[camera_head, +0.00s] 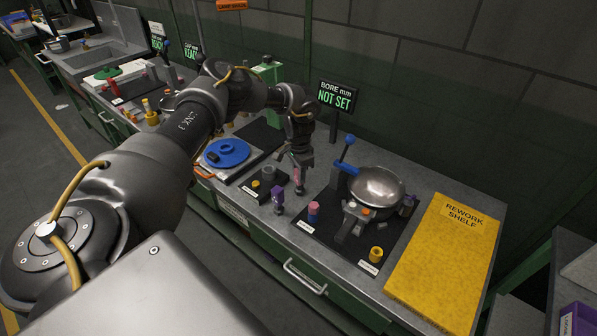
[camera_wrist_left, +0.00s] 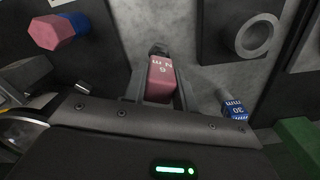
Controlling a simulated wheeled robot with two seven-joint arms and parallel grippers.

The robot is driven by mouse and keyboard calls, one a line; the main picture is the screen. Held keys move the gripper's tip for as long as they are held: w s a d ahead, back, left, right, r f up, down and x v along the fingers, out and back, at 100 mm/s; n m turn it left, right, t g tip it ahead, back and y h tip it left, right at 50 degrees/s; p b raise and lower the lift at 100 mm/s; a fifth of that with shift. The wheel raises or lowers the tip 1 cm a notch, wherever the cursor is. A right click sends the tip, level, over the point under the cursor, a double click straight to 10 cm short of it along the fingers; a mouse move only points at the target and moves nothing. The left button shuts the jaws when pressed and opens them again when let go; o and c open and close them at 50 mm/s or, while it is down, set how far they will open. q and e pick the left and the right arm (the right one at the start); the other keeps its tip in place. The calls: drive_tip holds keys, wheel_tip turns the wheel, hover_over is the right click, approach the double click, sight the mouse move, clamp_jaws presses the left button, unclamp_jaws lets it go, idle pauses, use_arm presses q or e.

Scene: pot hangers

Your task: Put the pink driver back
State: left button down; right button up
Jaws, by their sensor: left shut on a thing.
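The pink driver (camera_head: 297,174) is a pink block-shaped handle, held in my left gripper (camera_head: 299,160) above the bench. In the left wrist view the driver (camera_wrist_left: 160,78) shows its marking, "6 N m", between the two fingers, with a dark tip beyond it. The left gripper is shut on it. I cannot tell whether the tip touches the bench. My right gripper is not in view.
A dark mat (camera_head: 330,242) to the right carries a pink-and-blue piece (camera_head: 313,211), a silver pan (camera_head: 377,187) and a yellow knob (camera_head: 376,254). The yellow rework shelf (camera_head: 437,262) lies at far right. A blue round lid (camera_head: 227,152) is left. A "NOT SET" sign (camera_head: 336,98) stands behind.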

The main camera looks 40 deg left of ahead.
use_arm(q)
drive_tip(key=shift+f, duration=0.1)
drive_tip(key=c, duration=1.1)
unclamp_jaws()
wheel_tip(320, 180, up, 11)
drive_tip(key=b, duration=0.3)
drive_tip(key=shift+w, duration=0.1)
drive_tip(key=shift+r, duration=0.65)
